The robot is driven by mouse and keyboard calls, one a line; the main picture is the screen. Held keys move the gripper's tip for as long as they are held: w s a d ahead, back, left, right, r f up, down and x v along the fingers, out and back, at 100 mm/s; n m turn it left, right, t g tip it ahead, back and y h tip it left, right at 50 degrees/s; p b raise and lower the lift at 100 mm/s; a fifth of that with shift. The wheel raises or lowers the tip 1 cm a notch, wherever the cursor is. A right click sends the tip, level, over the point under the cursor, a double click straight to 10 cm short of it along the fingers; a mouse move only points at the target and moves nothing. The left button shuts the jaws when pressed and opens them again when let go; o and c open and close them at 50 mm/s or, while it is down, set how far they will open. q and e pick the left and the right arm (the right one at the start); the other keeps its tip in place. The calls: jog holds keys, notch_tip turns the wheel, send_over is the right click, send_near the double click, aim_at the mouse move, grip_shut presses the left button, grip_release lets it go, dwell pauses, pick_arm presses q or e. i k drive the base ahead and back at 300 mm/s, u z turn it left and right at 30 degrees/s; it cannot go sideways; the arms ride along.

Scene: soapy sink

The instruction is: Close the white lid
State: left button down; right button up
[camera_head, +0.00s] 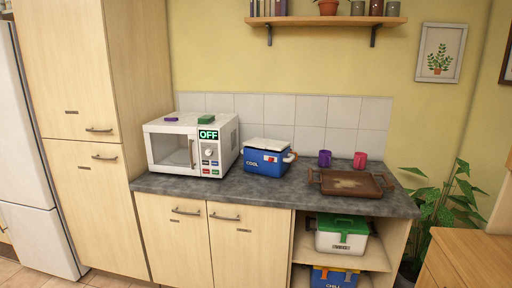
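A blue cooler (262,168) labelled "COOL" stands on the grey counter, right of the microwave. Its white lid (268,145) shows over the top of the blue body. At this size I cannot tell whether the lid is fully shut or slightly raised. Light side handles with orange parts show at the cooler's sides. Neither of my grippers is in view.
A white microwave (187,145) reading "OFF" carries a purple and a green block. A brown tray (351,184) and two cups (325,158) stand on the right of the counter (235,187). A green-lidded cooler (341,233) and another blue cooler (333,277) sit on shelves below.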

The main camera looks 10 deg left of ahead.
aim_at(256, 142)
jog(key=u, duration=0.55)
jog(key=i, duration=1.45)
jog(key=z, duration=0.6)
